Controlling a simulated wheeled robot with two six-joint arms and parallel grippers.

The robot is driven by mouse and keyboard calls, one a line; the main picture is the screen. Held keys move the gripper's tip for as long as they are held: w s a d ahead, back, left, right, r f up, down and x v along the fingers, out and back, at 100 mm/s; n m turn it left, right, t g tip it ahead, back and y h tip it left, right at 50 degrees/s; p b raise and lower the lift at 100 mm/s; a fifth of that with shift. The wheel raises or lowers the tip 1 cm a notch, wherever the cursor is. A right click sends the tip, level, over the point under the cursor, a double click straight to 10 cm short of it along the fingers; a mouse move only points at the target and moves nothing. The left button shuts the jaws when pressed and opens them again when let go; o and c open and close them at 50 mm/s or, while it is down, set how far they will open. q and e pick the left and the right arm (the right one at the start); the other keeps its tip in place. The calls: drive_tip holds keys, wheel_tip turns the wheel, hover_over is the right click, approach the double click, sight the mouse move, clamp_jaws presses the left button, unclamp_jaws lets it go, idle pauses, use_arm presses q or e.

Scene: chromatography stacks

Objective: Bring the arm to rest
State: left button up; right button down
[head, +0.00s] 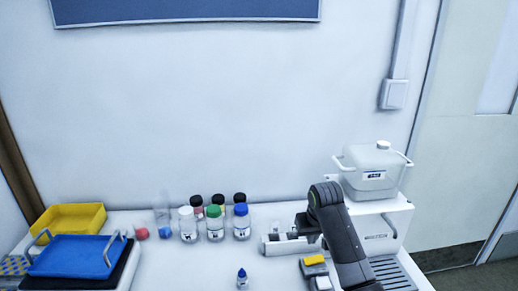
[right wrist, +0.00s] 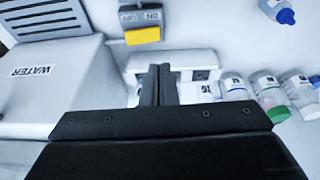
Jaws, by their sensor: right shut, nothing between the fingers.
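My right arm reaches in from the lower right in the head view, and its dark right gripper (head: 308,226) is low beside a small white device (head: 282,246). In the right wrist view the two dark fingers of the right gripper (right wrist: 159,70) are together with nothing between them. The fingers overlap the white device (right wrist: 195,62) in that picture; I cannot tell whether they touch it. My left gripper is not in view.
Several capped bottles (head: 214,224) stand left of the gripper. A blue-capped small bottle (head: 242,280) is at the front. Yellow (head: 70,219) and blue (head: 75,257) trays are left.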

drive_tip(key=s+d+f, duration=0.4)
drive_tip(key=s+f, duration=0.3)
drive_tip(key=s, duration=0.4)
drive_tip(key=s+d+f, duration=0.3)
drive_tip(key=s+f, duration=0.3)
drive_tip(key=s, duration=0.4)
drive_tip(key=s+d+r+m+h, duration=0.1)
drive_tip(key=s+d, duration=0.1)
drive_tip(key=s, duration=0.9)
drive_tip(key=s+d+r+h, duration=0.1)
drive_tip(key=s+r, duration=0.1)
drive_tip(key=s, duration=0.8)
wheel_tip(320, 180, down, 24)
drive_tip(key=d+g, duration=0.1)
drive_tip(key=d, duration=0.1)
drive_tip(key=s+a+f+g+y, duration=0.1)
drive_tip(key=s+f, duration=1.4)
drive_tip(key=f, duration=0.2)
drive_tip(key=shift+s+a, duration=0.2)
drive_tip(key=shift+s, duration=0.05)
drive_tip(key=c, duration=2.2)
unclamp_jaws()
